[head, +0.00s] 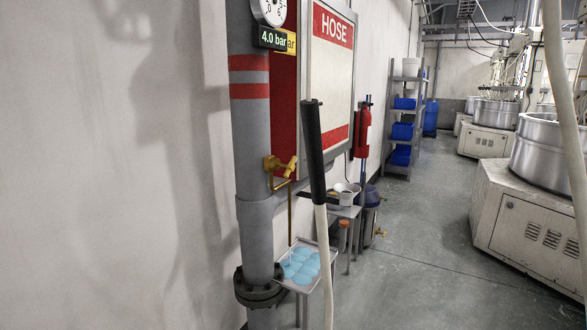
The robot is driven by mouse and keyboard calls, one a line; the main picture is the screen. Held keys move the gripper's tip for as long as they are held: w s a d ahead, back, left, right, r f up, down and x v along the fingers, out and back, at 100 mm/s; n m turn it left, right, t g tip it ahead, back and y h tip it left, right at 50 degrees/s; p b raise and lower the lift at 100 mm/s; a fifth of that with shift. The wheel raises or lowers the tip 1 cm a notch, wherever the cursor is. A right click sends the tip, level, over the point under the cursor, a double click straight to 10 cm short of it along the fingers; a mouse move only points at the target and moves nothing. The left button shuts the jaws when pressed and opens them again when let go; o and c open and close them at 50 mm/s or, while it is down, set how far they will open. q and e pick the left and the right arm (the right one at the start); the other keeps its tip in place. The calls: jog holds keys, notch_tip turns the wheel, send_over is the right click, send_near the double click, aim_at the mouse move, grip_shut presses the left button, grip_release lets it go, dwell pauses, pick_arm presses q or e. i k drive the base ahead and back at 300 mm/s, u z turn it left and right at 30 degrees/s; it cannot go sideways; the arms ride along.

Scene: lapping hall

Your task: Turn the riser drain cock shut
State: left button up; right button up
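The riser (250,140) is a grey upright pipe with red bands and a black bolted flange low down. The drain cock (280,166) is a small brass fitting on its right side at mid-height. A short brass lever points right from it, and a thin brass tube runs down toward a tray. I cannot tell from this view whether the lever stands open or shut. A round gauge (271,9) sits at the top of the riser, with a 4.0 bar label (273,40) below it. Neither of my grippers is in view.
An upright cream pole with a black grip (315,155) stands close, right of the cock. A tray with pale blue rounds (277,283) lies below. The hose cabinet (332,80), extinguisher (362,127) and shelves (404,118) line the wall. Machines (530,215) stand right; the floor (420,260) between is clear.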

aim_at(291, 166)
jog(key=z, duration=0.5)
jog(key=i, duration=0.9)
jog(key=u, duration=0.2)
